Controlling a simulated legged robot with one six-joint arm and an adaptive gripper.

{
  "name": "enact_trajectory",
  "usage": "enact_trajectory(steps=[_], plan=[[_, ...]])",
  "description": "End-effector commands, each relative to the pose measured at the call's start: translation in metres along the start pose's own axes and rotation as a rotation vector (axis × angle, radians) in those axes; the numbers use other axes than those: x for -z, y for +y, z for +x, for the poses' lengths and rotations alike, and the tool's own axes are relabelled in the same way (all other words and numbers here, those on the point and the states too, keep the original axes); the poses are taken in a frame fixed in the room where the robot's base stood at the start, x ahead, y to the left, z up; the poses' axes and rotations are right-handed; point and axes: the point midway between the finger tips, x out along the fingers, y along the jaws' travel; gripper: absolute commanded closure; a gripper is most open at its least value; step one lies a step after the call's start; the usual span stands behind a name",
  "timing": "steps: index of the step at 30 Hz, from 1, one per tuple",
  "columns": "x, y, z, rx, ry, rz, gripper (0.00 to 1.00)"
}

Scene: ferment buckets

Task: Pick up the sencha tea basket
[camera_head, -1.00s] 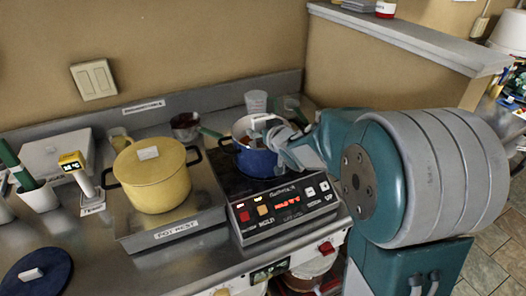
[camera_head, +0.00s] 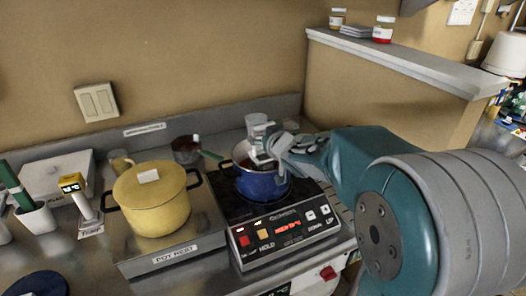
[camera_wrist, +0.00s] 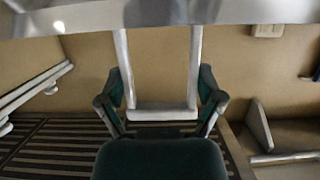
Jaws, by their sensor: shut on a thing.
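My gripper (camera_head: 274,146) is above the blue pot (camera_head: 262,184) on the hot plate and is shut on a pale metal handle, which I take to be the tea basket's (camera_head: 262,155). In the wrist view, the basket's U-shaped handle (camera_wrist: 160,113) lies between the two fingers of my gripper (camera_wrist: 160,106), and a wide silver edge spans the top. The basket's body is mostly hidden by the pot rim and my gripper. I cannot read a sencha label or tell whether the basket is clear of the pot.
A yellow lidded pot (camera_head: 152,203) stands left of the hot plate (camera_head: 285,233). A small dark pan (camera_head: 186,149) and a clear cup (camera_head: 256,124) stand behind. A shelf ledge (camera_head: 400,60) with jars is at the right, behind my arm.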

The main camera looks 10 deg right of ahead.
Motion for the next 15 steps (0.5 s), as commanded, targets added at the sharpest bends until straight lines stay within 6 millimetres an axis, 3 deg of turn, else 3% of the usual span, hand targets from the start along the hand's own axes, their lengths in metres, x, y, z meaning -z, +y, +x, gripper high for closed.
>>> enact_trajectory(steps=[6, 15], plan=[[0.035, 0.000, -0.010, 0.001, 0.003, -0.002, 0.75], [0.050, 0.000, -0.015, 0.000, 0.000, 0.000, 0.75]])
